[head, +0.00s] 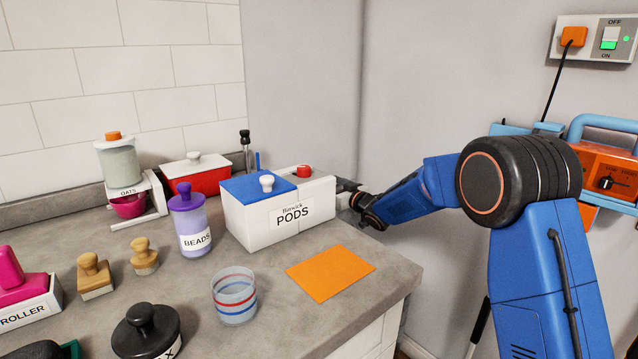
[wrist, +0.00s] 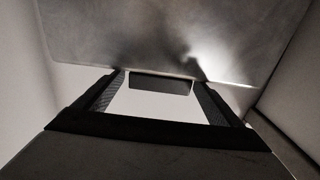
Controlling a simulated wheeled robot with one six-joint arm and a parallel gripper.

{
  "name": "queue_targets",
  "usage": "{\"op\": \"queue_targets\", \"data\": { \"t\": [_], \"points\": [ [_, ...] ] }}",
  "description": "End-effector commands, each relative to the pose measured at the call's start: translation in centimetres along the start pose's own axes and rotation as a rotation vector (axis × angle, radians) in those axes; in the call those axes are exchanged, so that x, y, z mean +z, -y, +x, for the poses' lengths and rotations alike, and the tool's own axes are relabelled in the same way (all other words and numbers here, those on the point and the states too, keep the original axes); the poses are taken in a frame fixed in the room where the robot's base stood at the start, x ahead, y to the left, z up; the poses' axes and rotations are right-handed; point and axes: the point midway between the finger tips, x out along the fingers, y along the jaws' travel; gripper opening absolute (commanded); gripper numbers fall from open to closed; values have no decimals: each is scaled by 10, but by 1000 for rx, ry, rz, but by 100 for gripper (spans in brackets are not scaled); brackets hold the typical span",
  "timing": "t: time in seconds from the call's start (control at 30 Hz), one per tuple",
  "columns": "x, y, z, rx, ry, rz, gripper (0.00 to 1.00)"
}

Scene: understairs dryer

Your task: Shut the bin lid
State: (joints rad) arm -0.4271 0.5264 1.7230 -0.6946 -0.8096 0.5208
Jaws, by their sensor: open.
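A white box labelled PODS (head: 290,222) stands on the counter. A blue lid (head: 252,187) with a white knob lies over its left part, and it looks flat. A red knob (head: 303,171) sits on the white right part. No other thing in view is clearly a bin, so I cannot tell for certain which lid is the bin's. My gripper (head: 348,187) is by the right end of the box, partly hidden behind it. In the wrist view my gripper (wrist: 160,82) is open, its two fingers apart, with a dark bar showing between them and a grey surface above.
The counter (head: 215,335) holds a purple BEADS jar (head: 191,225), a striped glass (head: 234,297), an orange mat (head: 331,272), a red box (head: 196,176) and stampers. A wall switch (head: 607,38) and an orange machine (head: 607,182) are at right.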

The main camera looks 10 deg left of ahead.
Motion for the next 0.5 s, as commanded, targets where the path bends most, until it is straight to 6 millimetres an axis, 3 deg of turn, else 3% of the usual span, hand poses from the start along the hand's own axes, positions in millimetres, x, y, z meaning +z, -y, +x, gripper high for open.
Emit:
{"op": "queue_targets", "data": {
  "t": [0.2,0.5],
  "points": [
    [1,0,30,0,1,1,89],
    [0,0,42,0,0,1,89]
  ]
}}
